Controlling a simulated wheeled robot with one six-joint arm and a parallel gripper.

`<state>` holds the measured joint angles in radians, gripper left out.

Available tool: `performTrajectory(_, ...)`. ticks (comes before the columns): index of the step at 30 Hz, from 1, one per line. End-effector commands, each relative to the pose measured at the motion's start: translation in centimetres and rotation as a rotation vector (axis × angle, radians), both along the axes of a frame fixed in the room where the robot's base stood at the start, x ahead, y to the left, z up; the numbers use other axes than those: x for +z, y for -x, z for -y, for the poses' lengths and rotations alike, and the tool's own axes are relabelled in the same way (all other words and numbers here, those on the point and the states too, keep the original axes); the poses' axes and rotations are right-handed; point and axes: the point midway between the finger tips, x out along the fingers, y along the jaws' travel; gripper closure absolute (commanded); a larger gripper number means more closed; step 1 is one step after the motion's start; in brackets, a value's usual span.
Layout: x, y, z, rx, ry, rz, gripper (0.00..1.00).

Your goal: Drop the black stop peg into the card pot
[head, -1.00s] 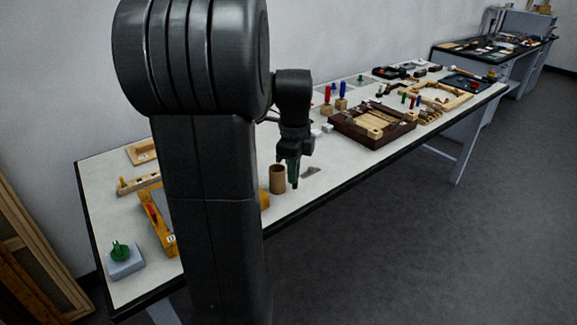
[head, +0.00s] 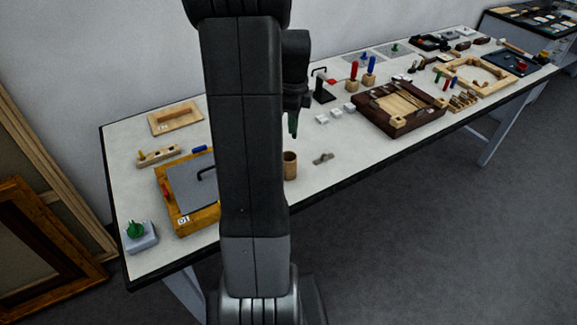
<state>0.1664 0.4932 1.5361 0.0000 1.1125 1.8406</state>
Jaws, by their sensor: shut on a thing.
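The card pot (head: 290,166) is a small brown open cylinder standing on the white bench top; my arm hides its left edge. My gripper (head: 293,124) points down above the pot in the picture, with clear space between its tips and the pot's rim. Its jaws are shut on a small dark thing, taken to be the black stop peg, which barely shows against the dark fingers. I cannot tell whether it is exactly over the pot's mouth.
A small grey metal piece (head: 323,158) lies right of the pot. White blocks (head: 322,119) and a dark wooden tray (head: 388,128) stand further right. A yellow-framed box (head: 172,208) is at the left. Bare bench lies in front of the tray.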

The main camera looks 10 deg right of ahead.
Motion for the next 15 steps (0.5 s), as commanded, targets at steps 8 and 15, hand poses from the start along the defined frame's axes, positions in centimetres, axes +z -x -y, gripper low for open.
performTrajectory(8,-3.8,0.0,0.0,-0.001,0.000,0.000,1.00)
performTrajectory(15,-5.1,0.0,0.0,-0.001,0.000,0.000,1.00)
